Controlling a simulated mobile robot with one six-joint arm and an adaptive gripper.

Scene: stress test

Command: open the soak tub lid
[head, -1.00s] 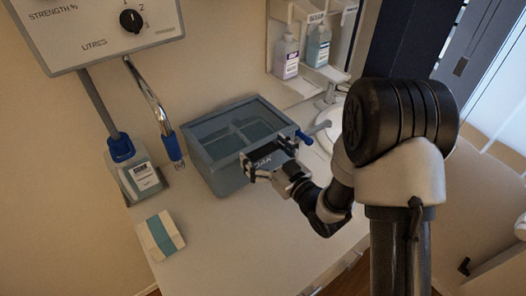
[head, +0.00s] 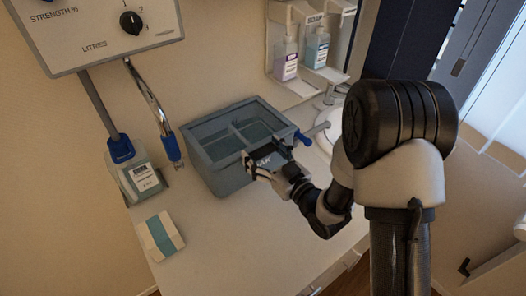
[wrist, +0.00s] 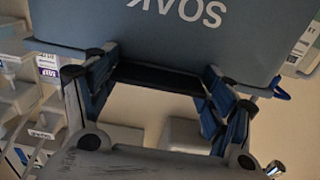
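The soak tub (head: 228,178) is a grey-blue box on the counter, with SOAK on its front. In the head view its inside shows two compartments with a divider; I cannot tell whether a clear lid lies over them. My gripper (head: 266,160) is at the tub's front upper edge. In the wrist view the tub front (wrist: 120,25) fills the top, its lettering upside down. The fingers of my gripper (wrist: 160,85) are spread apart, with a dark bar (wrist: 160,78) along the tub edge between them. I cannot tell whether they touch it.
A labelled bottle (head: 137,177) and a blue-and-white packet (head: 161,236) are left of the tub. A hanging metal tube (head: 153,105) is behind them. Pump bottles (head: 287,60) stand on a wall rack, near a basin (head: 331,137). The front counter (head: 220,235) is clear.

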